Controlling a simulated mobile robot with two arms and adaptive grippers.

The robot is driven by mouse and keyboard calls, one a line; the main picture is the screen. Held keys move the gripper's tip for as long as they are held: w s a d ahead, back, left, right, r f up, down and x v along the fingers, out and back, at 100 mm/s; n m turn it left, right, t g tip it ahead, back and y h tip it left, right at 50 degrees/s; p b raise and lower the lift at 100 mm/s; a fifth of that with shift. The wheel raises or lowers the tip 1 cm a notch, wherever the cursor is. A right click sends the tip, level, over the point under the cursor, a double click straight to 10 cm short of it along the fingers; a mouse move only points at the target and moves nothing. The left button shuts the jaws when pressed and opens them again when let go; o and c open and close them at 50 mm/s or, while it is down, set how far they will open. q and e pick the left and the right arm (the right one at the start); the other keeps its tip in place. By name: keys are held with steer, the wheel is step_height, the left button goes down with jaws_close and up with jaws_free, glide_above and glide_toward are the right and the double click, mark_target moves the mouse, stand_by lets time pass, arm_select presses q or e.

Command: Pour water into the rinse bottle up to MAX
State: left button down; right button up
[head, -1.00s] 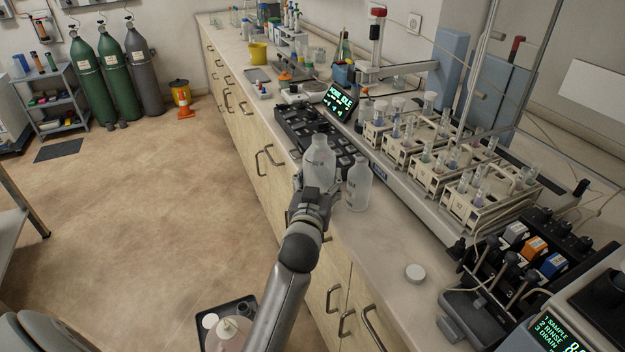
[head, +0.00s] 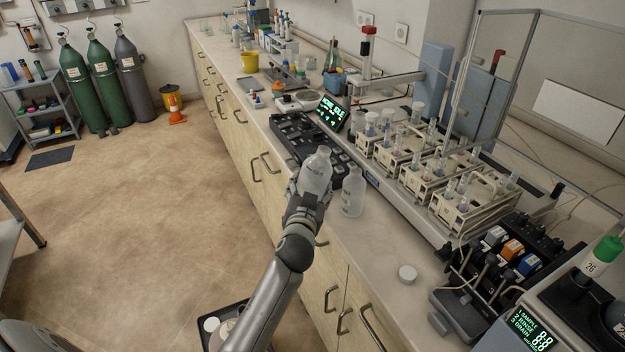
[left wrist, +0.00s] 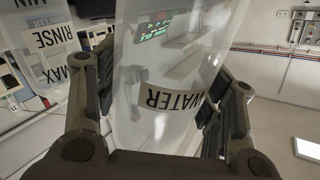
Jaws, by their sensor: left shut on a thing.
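My left gripper (head: 308,200) is shut on a translucent water bottle (head: 316,173), held at the front edge of the bench. In the left wrist view the water bottle (left wrist: 165,65) fills the middle between the fingers, its WATER label upside down. The bottle looks open at the top and leans slightly right in the head view. The rinse bottle (head: 352,194) stands upright on the bench just right of it. Its RINSE label and MAX and MIN marks show in the left wrist view (left wrist: 50,60). I cannot make out the water level in either bottle. My right gripper is out of view.
A black tray-like unit (head: 300,138) lies behind the bottles. Racks of tubes (head: 470,205) and a pump (head: 500,260) stand to the right.

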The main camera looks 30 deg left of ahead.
mark_target(306, 184)
arm_select(q)
steer(key=shift+a+r+p, duration=0.1)
steer(key=shift+r+p, duration=0.25)
steer(key=shift+r, duration=0.1)
steer(key=shift+s+a+m+p, duration=0.1)
steer(key=shift+s+m+p, duration=0.05)
steer(key=shift+m+p, duration=0.3)
steer(key=p, duration=0.1)
steer(key=m+p, duration=0.2)
steer(key=p, duration=0.1)
steer(key=shift+s+a+r+g, duration=0.15)
steer(key=shift+a+r+g, duration=0.1)
steer(key=shift+g, duration=0.15)
steer(key=shift+m+y+p, duration=0.25)
steer(key=shift+y+p, duration=0.05)
steer(key=r+m+g+p, duration=0.1)
steer(key=m+p, duration=0.1)
steer(key=p, duration=0.2)
steer(key=shift+r, duration=0.1)
steer(key=shift+r+m+g+y+p, duration=0.15)
steer(key=shift+m+g+y+p, duration=0.2)
steer(key=shift+m+p, duration=0.65)
steer(key=shift+p, duration=0.05)
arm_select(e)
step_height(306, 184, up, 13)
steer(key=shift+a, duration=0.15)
